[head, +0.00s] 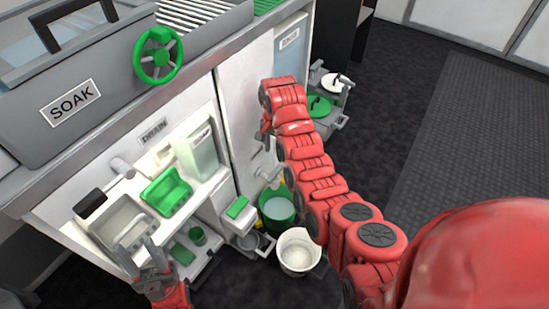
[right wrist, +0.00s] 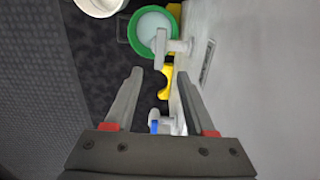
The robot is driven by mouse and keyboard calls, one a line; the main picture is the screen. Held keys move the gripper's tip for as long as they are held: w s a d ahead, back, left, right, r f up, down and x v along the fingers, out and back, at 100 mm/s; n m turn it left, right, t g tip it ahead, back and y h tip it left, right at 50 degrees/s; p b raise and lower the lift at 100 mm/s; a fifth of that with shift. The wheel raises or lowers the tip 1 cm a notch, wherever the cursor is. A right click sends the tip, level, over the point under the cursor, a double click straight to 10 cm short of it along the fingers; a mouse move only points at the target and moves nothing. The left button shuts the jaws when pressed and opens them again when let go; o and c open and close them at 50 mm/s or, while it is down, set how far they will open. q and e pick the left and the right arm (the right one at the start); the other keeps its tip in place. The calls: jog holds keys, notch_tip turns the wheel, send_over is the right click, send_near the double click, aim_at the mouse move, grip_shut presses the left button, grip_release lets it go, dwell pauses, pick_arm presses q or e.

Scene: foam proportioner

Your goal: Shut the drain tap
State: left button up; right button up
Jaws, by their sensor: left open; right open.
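A grey tap (head: 268,175) sticks out from the cabinet's front panel above a green bucket (head: 279,210) of pale liquid. It shows in the right wrist view too, as a grey spout (right wrist: 168,46) over the bucket. A second, pale tap with a blue part (right wrist: 160,124) lies between my right fingers' bases in that view. I cannot tell which one is the drain tap. My right gripper (head: 266,130) is open and empty, pointing down close beside the panel. My left gripper (head: 151,260) is open and empty at the front of the lower shelf.
A DRAIN label (head: 153,131) is on the panel above a shelf with a green tray (head: 166,192). A white bucket (head: 297,252) stands on the floor. A SOAK tank (head: 72,101) with a green handwheel (head: 158,54) is above. The floor at right is clear.

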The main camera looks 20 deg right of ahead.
notch_tip(320, 180, up, 6)
jog(key=p, duration=0.3)
jog(key=shift+f+p, duration=0.15)
jog(key=shift+p, duration=0.15)
jog(key=shift+f, duration=0.1)
